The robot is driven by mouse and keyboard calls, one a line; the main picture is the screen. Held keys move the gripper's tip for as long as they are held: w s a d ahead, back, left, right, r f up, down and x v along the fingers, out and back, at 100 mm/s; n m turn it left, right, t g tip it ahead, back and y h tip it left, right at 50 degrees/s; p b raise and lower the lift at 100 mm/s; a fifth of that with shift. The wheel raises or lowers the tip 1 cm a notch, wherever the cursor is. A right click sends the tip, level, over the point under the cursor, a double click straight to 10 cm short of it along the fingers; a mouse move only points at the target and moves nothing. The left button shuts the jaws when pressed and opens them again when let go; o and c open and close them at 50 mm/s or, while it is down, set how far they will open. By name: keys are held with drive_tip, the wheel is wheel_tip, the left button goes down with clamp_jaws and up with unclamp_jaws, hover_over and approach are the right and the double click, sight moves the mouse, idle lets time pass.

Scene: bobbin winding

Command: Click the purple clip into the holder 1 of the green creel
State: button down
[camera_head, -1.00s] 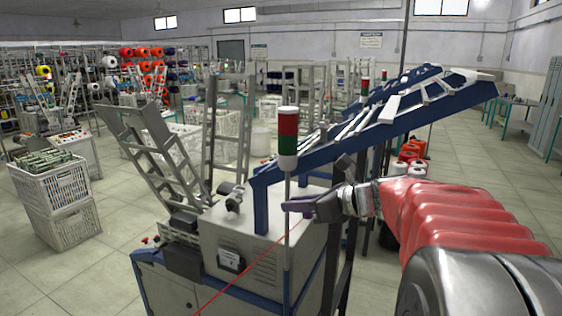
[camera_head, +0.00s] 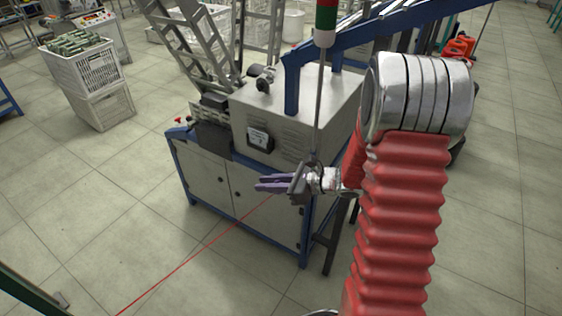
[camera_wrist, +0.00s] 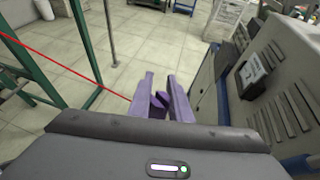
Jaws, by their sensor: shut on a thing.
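My gripper (camera_head: 264,183) has purple fingers and reaches left in front of the white and blue machine in the head view. In the wrist view, my gripper (camera_wrist: 162,80) is shut on a small dark purple piece between its fingers, which I take as the purple clip (camera_wrist: 158,101). The fingers hide much of the clip. A thin red thread (camera_wrist: 62,66) runs from the gripper to the upper left. Green posts of a frame, likely the green creel (camera_wrist: 84,45), stand at left in the wrist view. Its holder 1 cannot be made out.
The winding machine (camera_head: 215,180) stands behind my gripper in the head view and close on the right in the wrist view. White crates (camera_head: 103,108) are stacked at the upper left. A dark green bar (camera_head: 30,293) crosses the lower left corner. Floor between is clear.

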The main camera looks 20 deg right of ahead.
drive_tip(key=a+f+n+g, duration=0.1)
drive_tip(key=a+f, duration=0.2)
drive_tip(key=f, duration=0.2)
drive_tip(key=shift+s+f+y, duration=0.15)
drive_tip(key=shift+f+y, duration=0.15)
drive_tip(key=shift+y, duration=0.1)
